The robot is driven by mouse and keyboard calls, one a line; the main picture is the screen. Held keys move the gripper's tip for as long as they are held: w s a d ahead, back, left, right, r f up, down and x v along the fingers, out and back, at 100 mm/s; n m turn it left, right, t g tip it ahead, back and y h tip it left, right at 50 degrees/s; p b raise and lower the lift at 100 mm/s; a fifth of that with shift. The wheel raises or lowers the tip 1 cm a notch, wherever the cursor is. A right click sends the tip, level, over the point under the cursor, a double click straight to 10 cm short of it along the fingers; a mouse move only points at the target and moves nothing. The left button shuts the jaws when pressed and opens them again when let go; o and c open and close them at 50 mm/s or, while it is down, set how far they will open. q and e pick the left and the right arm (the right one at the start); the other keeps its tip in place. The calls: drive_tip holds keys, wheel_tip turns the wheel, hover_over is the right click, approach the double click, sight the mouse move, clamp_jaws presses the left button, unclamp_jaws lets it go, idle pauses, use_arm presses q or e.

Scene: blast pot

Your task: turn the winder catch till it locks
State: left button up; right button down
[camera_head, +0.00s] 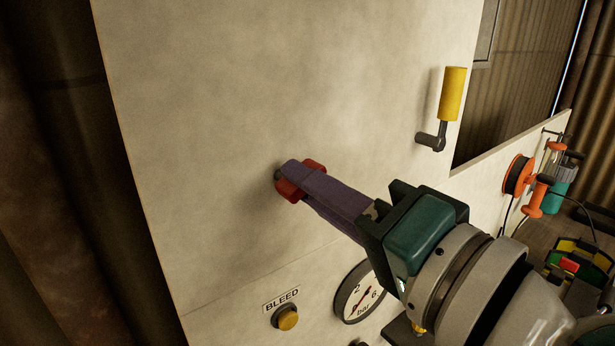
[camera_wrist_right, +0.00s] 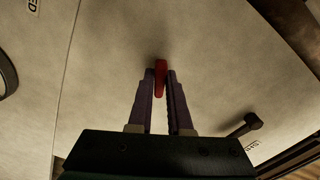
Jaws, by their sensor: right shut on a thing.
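The winder catch seems to be the small red knob (camera_head: 287,190) on a short dark stem at the pale panel (camera_head: 280,90). My right gripper (camera_head: 298,178) comes in from the lower right, with its purple fingers shut on the red knob. In the right wrist view the red knob (camera_wrist_right: 161,78) stands edge-on between the two fingertips (camera_wrist_right: 160,80). The fingers hide part of it in the head view. My left gripper is not in view.
A crank with a yellow handle (camera_head: 453,94) sticks out of the panel at the upper right. A yellow BLEED button (camera_head: 288,318) and a round pressure gauge (camera_head: 361,292) sit below. An orange reel (camera_head: 519,175) and other gear stand at the far right.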

drive_tip(key=shift+m, duration=2.5)
drive_tip(key=shift+f, duration=0.1)
drive_tip(key=c, duration=0.8)
unclamp_jaws()
drive_tip(key=shift+c, duration=0.2)
drive_tip(key=shift+d, duration=0.1)
